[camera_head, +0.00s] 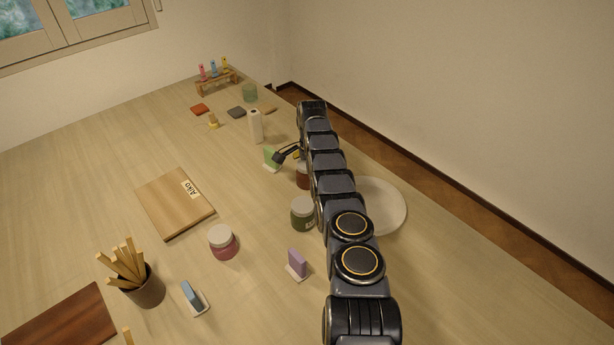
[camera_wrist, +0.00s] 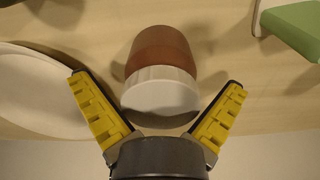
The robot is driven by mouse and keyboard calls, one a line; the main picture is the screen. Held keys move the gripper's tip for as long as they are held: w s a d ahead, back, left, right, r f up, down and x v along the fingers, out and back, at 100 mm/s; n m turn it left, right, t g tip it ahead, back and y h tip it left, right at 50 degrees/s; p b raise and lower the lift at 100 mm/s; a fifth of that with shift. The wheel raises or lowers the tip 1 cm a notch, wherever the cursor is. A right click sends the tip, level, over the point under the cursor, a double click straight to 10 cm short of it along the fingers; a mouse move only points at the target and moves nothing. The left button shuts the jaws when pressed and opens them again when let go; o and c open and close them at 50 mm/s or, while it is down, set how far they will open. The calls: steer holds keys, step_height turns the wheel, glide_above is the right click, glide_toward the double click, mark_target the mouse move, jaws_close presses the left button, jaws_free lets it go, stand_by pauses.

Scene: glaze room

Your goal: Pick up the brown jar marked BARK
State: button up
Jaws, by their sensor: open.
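A brown jar with a white lid (camera_wrist: 162,58) stands upright on the table between my fingers' directions in the wrist view. Its label is not visible, so I cannot read BARK on it. In the head view only a part of the brown jar (camera_head: 303,178) shows, the rest hidden by my arm. My gripper (camera_wrist: 160,105) is open, with its yellow-padded fingers spread to either side of the lid. No contact with the jar shows. In the head view one finger of my gripper (camera_head: 287,154) shows beside my arm.
A green block on a white base (camera_head: 271,159) stands close to the jar, and a pale plate (camera_head: 384,206) lies on its other side. A green jar (camera_head: 303,213), a pink jar (camera_head: 222,242) and a purple block (camera_head: 297,262) stand nearer. A white bottle (camera_head: 255,126) stands beyond.

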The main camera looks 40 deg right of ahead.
steer(key=c, duration=1.2)
steer(key=shift+o, duration=0.2)
steer(key=shift+r, duration=0.15)
